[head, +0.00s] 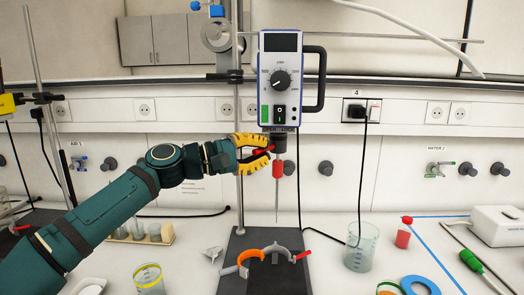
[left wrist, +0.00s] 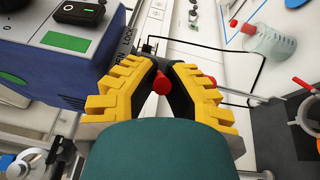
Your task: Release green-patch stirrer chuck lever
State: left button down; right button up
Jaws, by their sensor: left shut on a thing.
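The stirrer (head: 280,80) with a green patch (head: 265,113) hangs on a stand. Its dark chuck (head: 279,143) is underneath, and a thin rod (head: 277,200) with a red collar (head: 278,168) points down below it. My left gripper (head: 262,151) comes in from the left beside the chuck, its yellow fingers shut on the red chuck lever (head: 270,149). In the left wrist view the lever's red end (left wrist: 162,82) shows between the fingertips, and the stirrer housing (left wrist: 60,65) with OPEN and LOCK lettering lies to the left. My right gripper is not in view.
A beaker (head: 361,247) and a red-capped bottle (head: 403,232) stand to the right. A black cable hangs between the stirrer and the beaker.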

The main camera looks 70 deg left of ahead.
pick_arm(q)
jog(key=c, duration=1)
grip_release()
jog(key=shift+r, duration=0.1)
jog(key=shift+s, duration=0.45)
jog(key=s, duration=0.7)
jog(key=shift+d+f, duration=0.25)
jog(key=shift+f, duration=0.15)
